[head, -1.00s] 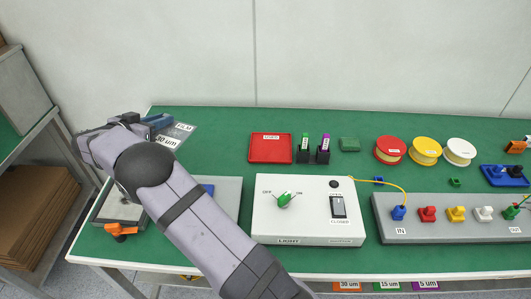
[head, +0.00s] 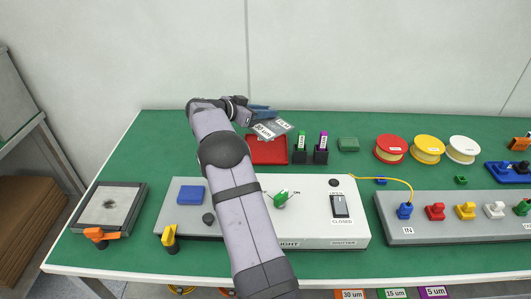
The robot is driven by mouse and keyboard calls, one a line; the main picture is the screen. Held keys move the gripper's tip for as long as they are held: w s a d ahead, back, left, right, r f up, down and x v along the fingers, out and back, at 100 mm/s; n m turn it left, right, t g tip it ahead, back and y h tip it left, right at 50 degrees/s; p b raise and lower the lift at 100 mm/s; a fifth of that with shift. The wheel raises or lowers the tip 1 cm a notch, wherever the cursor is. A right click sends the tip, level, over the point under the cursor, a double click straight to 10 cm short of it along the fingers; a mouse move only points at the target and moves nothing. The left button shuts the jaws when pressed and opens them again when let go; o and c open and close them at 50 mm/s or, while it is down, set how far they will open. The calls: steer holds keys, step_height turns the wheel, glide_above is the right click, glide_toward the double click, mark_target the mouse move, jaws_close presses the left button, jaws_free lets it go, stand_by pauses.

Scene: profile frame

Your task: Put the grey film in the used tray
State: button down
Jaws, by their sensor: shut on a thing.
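The grey film (head: 270,130), a flat card with "30 um" and "FILM" labels, is held tilted by my gripper (head: 262,113). The gripper is shut on the film's far edge, and the fingertips are small and partly hidden. The film shows above the red tray (head: 268,152), covering part of its far half; I cannot tell how high above the tray it is. The tray lies flat on the green bench, and its label is hidden now. My arm crosses the picture in front of the tray's left side.
Two dark holders with a green marker (head: 302,146) and a purple marker (head: 323,143) stand just right of the tray. A white light and shutter box (head: 310,222) lies in front. A grey plate with a framed square (head: 105,212) is at left.

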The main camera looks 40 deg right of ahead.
mark_target(262, 142)
steer(key=shift+w+r+t, duration=0.4)
steer(key=shift+w+r, duration=0.05)
steer(key=shift+w, duration=0.1)
steer(key=shift+w+a+n, duration=0.1)
steer(key=shift+w+n, duration=0.25)
steer(key=shift+n, duration=0.05)
steer(key=shift+f, duration=0.15)
steer(key=shift+f, duration=4.9)
steer(key=shift+f, duration=0.15)
steer(key=c, duration=1.6)
jaws_free()
